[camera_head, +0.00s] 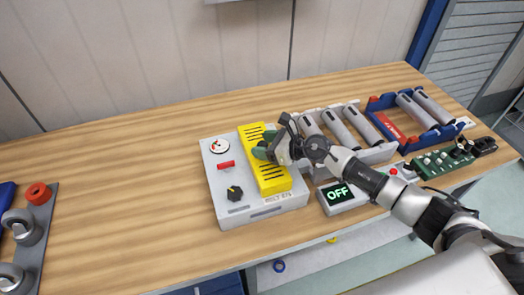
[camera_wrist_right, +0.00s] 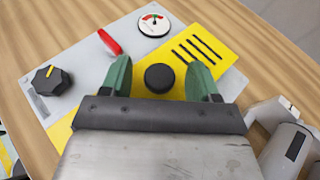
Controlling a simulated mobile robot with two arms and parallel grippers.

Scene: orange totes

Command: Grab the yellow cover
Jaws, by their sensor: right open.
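The yellow cover (camera_head: 270,179) lies on the right part of a grey control box (camera_head: 223,205) on the wooden table. It has dark slots at both ends, and part of it also shows in the right wrist view (camera_wrist_right: 215,50). My right gripper (camera_head: 263,146) is over the middle of the cover. In the right wrist view its two green fingers (camera_wrist_right: 161,80) are apart, on either side of a round black knob (camera_wrist_right: 160,78) on the cover. I cannot tell whether the fingers touch the knob. My left gripper is not in view.
The box also carries a gauge (camera_head: 220,146), a red handle (camera_head: 226,164) and a black dial (camera_head: 234,193). Grey cylinders in a holder (camera_head: 347,133), a blue rack (camera_head: 409,140), an OFF display (camera_head: 338,194) and a green circuit board (camera_head: 441,160) stand to the right.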

